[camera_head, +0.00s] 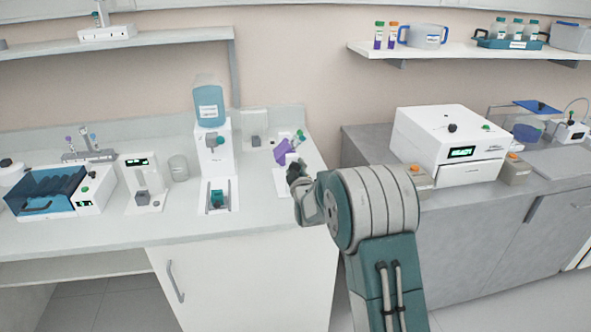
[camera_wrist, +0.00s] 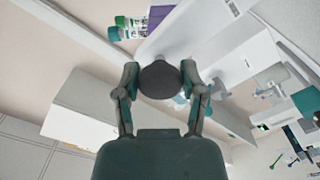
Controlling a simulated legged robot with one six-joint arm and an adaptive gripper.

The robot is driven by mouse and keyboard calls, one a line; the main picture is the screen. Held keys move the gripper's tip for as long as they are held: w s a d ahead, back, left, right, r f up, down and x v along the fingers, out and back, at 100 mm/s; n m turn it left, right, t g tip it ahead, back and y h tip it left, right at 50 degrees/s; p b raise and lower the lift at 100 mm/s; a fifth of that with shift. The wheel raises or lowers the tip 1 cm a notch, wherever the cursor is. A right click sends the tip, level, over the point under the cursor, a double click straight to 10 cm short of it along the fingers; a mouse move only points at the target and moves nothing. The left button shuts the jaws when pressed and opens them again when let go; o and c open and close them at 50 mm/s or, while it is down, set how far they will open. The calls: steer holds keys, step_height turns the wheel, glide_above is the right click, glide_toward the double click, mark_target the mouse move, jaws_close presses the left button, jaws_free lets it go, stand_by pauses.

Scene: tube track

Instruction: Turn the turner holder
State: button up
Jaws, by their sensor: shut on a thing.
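The turner holder shows in the head view as a tilted purple block (camera_head: 282,151) with tubes in it, above a white base plate at the right end of the left counter. Green-capped tubes (camera_head: 299,136) stick out of its upper right side. My gripper (camera_head: 296,176) is just in front of it and hides part of it. In the wrist view my gripper (camera_wrist: 160,82) has both fingers closed on the sides of a dark round knob (camera_wrist: 160,77). A white body (camera_wrist: 190,28) and green-capped tubes (camera_wrist: 122,27) show behind the knob. I cannot tell how the knob joins the holder.
A white dispenser with a blue bottle (camera_head: 209,103) stands left of the holder. A white boxy machine (camera_head: 449,143) stands on the grey counter to the right. Shelves hang above both counters. The front of the left counter (camera_head: 110,231) is clear.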

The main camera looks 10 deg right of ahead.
steer(key=n, duration=0.4)
steer(key=shift+n, duration=0.3)
steer(key=n, duration=0.4)
steer(key=shift+f, duration=0.1)
steer(key=shift+a+n, duration=0.1)
steer(key=shift+n, duration=0.2)
steer(key=o, duration=1.1)
steer(key=shift+o, duration=0.2)
steer(key=shift+a, duration=0.1)
steer(key=shift+s, duration=0.15)
steer(key=s, duration=1.1)
steer(key=shift+s, duration=0.3)
